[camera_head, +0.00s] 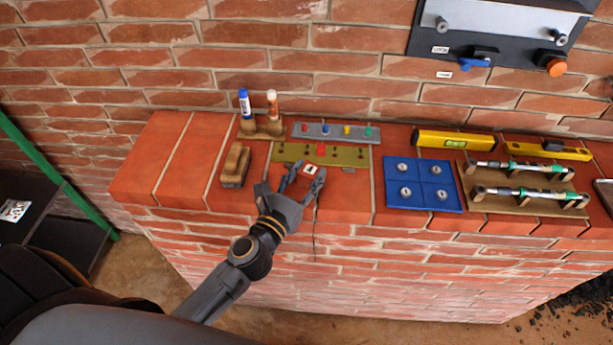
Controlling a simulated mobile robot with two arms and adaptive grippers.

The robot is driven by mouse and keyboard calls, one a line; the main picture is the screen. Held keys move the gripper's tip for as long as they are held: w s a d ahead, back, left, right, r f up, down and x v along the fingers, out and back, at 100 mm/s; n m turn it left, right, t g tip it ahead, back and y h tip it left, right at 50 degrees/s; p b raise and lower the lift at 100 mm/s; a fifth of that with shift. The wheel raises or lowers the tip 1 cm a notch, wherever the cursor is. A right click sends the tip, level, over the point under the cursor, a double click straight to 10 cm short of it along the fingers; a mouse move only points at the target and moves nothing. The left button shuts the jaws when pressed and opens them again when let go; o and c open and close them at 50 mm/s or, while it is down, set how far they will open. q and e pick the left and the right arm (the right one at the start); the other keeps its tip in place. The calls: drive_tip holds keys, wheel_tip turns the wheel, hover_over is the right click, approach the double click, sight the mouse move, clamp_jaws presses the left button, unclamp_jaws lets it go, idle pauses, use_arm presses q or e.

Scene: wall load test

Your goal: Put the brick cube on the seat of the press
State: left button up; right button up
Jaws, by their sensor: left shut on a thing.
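My left gripper (294,183) reaches over the front edge of the brick ledge from below. Its fingers are closed on a small red block with a white marked face (310,170), which looks like the brick cube. It is just in front of the olive strip on the ledge; I cannot tell whether it touches the ledge. No press with a seat can be clearly made out. A dark wall unit with a pale panel (492,25), a blue lever (473,63) and an orange knob (556,68) is cut off at the top right. My right gripper is not in view.
The brick ledge (185,165) also holds a wooden brush (235,166), glue sticks in a holder (262,130), a grey strip with coloured pegs (336,133), an olive strip (345,155), a blue plate (440,172), yellow levels (455,141) and torque wrenches (525,193). The ledge's left end is clear.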

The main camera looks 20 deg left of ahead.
use_arm(q)
drive_tip(key=o, duration=0.9)
drive_tip(key=shift+f, duration=0.1)
drive_tip(key=o, duration=0.4)
drive_tip(key=shift+c, duration=0.2)
drive_tip(key=s+a+b, duration=0.1)
drive_tip(key=s+b, duration=0.3)
drive_tip(key=s, duration=0.8)
drive_tip(key=shift+a+b, duration=0.2)
drive_tip(key=shift+b, duration=0.1)
